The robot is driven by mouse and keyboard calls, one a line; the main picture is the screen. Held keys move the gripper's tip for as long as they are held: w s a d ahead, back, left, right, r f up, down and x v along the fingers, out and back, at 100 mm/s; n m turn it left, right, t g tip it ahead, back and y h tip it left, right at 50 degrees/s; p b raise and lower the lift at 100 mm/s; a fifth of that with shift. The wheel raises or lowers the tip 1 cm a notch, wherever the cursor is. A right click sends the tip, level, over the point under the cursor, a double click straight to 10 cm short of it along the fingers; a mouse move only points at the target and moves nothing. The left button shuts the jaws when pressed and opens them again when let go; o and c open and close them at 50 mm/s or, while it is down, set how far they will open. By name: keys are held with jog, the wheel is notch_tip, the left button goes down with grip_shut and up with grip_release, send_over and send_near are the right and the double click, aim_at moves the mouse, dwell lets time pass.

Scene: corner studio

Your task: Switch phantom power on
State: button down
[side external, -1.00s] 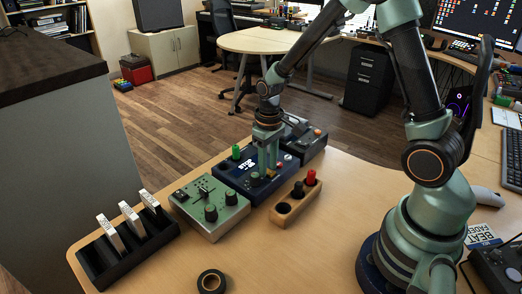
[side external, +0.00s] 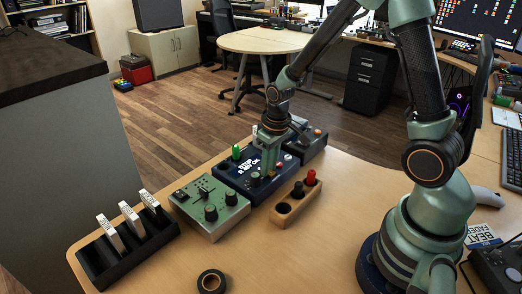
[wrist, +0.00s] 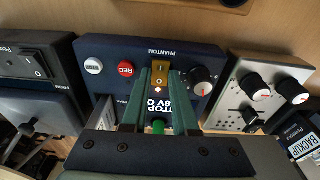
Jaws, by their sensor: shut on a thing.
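The navy phantom box (side external: 229,176) sits on the desk in the side view. In the wrist view the box (wrist: 205,50) carries the word PHANTOM. An amber switch (wrist: 160,68) marked I and O is on its top, with a small pale dot just below it. My gripper (wrist: 159,84) has its two fingers on either side of this switch, shut on it. In the side view my gripper (side external: 268,175) points down onto the box and hides the switch. The switch's tilt is hard to tell.
The box also has a red REC button (wrist: 126,69), a white button (wrist: 93,66) and a black knob (wrist: 201,82). A green device (side external: 232,213), a dark switch box (side external: 310,144) and a wooden holder (side external: 284,214) with red and black caps stand close around it.

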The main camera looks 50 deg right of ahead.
jog(key=c, duration=1)
grip_release()
jog(key=shift+o, duration=0.2)
jog(key=shift+r, duration=0.1)
notch_tip(320, 180, up, 12)
jog(key=s, duration=0.1)
jog(key=shift+s, duration=0.25)
jog(key=s+a+r+t, duration=0.3)
jog(key=s+r+t, duration=0.1)
jog(key=s+r, duration=0.3)
jog(key=shift+s+a+r, duration=0.3)
jog(key=shift+s, duration=0.05)
